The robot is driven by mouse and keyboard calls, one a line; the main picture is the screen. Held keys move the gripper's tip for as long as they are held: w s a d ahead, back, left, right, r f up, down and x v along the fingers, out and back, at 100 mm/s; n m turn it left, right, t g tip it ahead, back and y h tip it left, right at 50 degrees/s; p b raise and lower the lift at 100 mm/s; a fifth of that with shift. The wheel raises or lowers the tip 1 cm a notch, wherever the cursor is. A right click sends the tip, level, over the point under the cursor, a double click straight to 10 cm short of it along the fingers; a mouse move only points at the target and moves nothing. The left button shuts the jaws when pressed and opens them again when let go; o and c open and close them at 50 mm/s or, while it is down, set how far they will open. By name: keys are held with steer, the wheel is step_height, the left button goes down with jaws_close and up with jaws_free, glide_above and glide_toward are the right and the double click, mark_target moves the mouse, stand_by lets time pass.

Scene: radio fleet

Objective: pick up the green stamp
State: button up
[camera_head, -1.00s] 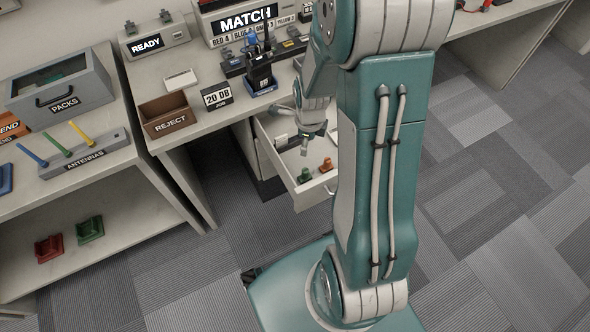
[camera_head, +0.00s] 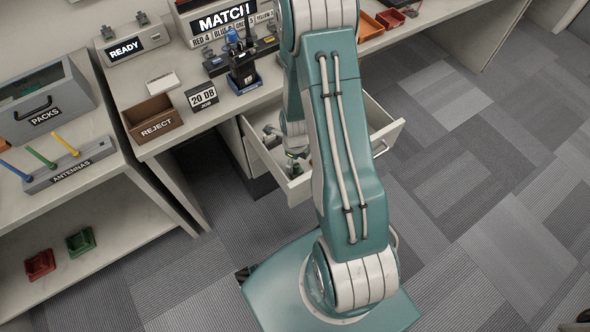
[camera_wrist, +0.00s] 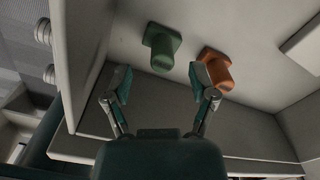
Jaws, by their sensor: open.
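In the wrist view the green stamp (camera_wrist: 162,46) stands on the pale floor of the open drawer, knob towards me. An orange stamp (camera_wrist: 216,68) stands close to its right, partly behind my right fingertip. My gripper (camera_wrist: 161,82) is open and empty. Its fingers are spread apart, with the green stamp beyond the gap between them. In the head view my gripper (camera_head: 295,165) is low in the drawer (camera_head: 299,190). The stamps cannot be clearly made out there behind my arm.
The drawer walls stand close around my gripper. A pale block (camera_wrist: 302,44) lies at the right in the wrist view.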

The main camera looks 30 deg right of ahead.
mark_target(296, 165)
steer(key=shift+d+f, duration=0.15)
steer(key=shift+f, duration=0.6)
steer(key=shift+d+f, duration=0.1)
steer(key=shift+f, duration=0.6)
steer(key=shift+a, duration=0.15)
jaws_close()
steer(key=shift+r, duration=0.1)
step_height(296, 165, up, 10)
steer(key=shift+f, duration=0.1)
